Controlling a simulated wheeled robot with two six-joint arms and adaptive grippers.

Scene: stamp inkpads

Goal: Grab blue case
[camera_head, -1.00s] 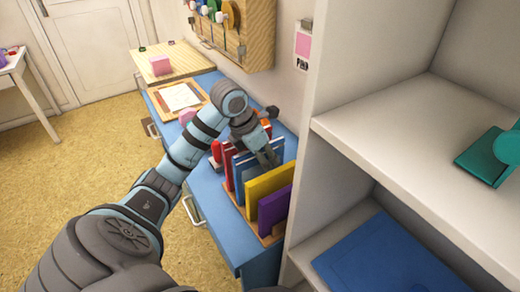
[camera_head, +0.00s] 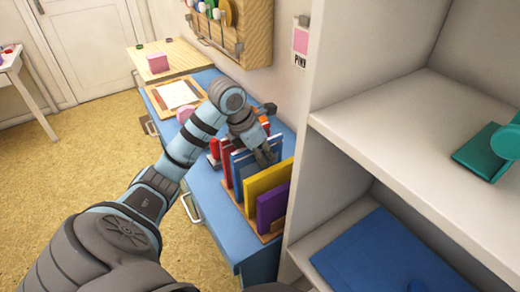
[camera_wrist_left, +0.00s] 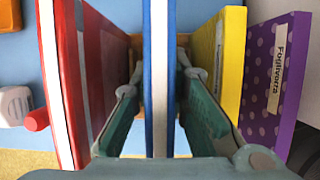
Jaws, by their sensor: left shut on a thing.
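The blue case (camera_head: 243,167) stands upright in a row of coloured cases on the blue desk, between red and yellow ones. In the left wrist view the blue case (camera_wrist_left: 159,70) shows edge-on, with a white band between blue sides. My left gripper (camera_head: 267,157) reaches down onto it from above. In the left wrist view the fingers lie on either side of the case, and the gripper is shut on it. The fingers partly hide the case in the head view. My right gripper is not in view.
A red case (camera_wrist_left: 62,80) stands left of the blue one, and a yellow case (camera_head: 268,181) and a purple case (camera_head: 272,207) stand to its right. A white shelf unit (camera_head: 315,185) rises close by on the right. A wooden board (camera_head: 160,100) lies farther back on the desk.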

